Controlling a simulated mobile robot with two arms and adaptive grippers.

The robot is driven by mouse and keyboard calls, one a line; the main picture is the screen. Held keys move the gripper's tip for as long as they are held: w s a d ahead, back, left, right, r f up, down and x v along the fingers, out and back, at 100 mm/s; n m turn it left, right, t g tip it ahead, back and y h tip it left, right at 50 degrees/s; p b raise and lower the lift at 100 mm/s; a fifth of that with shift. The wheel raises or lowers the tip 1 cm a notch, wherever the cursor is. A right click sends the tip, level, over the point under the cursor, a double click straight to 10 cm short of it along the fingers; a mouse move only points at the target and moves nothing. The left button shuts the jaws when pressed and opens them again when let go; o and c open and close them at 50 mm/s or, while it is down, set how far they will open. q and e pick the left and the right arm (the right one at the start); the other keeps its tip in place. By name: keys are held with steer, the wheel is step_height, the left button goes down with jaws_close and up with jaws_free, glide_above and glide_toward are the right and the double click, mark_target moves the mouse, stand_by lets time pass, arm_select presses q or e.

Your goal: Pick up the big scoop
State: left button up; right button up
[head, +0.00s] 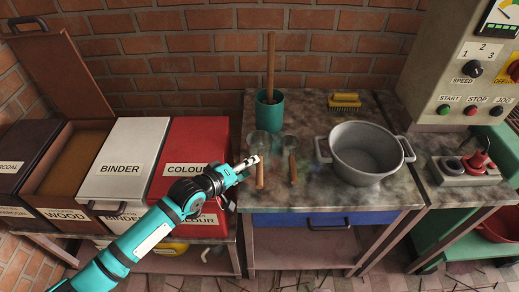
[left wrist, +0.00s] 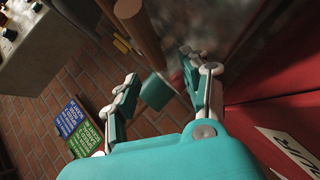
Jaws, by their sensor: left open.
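Two scoops with wooden handles lie side by side on the worktop in the head view. The left one, the big scoop (head: 260,184), has the wider metal bowl at the back and its handle toward the front. The smaller scoop (head: 292,165) lies just to its right. My left gripper (head: 254,161) is open at the big scoop's upper handle and partly covers it; I cannot tell whether they touch. In the left wrist view the fingers stand apart, and a brown wooden rod (left wrist: 144,32) shows beyond them; I cannot tell whose it is. My right gripper is not seen.
A teal cup (head: 270,109) with a wooden stick stands behind the scoops. A grey pot (head: 368,150) stands to the right, and a yellow brush (head: 344,101) lies at the back. The red COLOUR bin (head: 196,140) and white BINDER bin (head: 125,145) stand at left.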

mark_target(257, 165)
arm_select(q)
steer(key=x, duration=0.5)
steer(key=shift+s+d+f, duration=0.2)
steer(key=shift+s+d, duration=0.1)
steer(key=shift+d, duration=0.1)
steer(key=shift+c, duration=0.2)
jaws_close()
steer(key=shift+r, duration=0.1)
